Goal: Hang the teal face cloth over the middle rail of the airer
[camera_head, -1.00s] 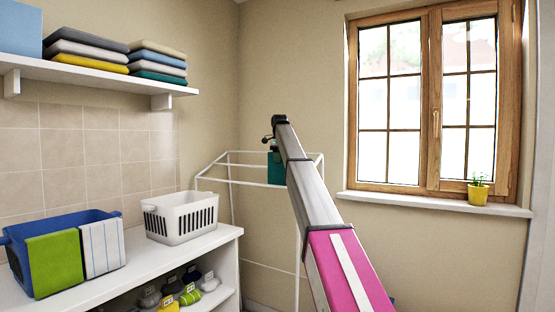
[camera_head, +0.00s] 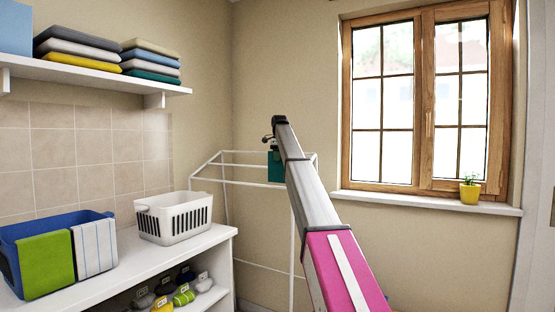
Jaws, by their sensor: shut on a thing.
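The white airer (camera_head: 224,182) stands in the corner beyond the counter, with its thin top rails at about the cloth's height. My gripper (camera_head: 268,139) is at the far end of my raised arm, over the airer's top. It is small and dark, and my arm hides part of it. It is shut on the teal face cloth (camera_head: 274,165), which hangs below it among the rails. My arm covers the cloth's right side. I cannot tell whether the cloth touches a rail or which rail is the middle one.
A white counter (camera_head: 205,243) on the left holds a white basket (camera_head: 175,217) and a blue bin (camera_head: 98,215) with cloths over its rim. A shelf (camera_head: 100,76) with folded cloths is above. A window (camera_head: 385,185) with a yellow plant pot (camera_head: 469,194) is on the right.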

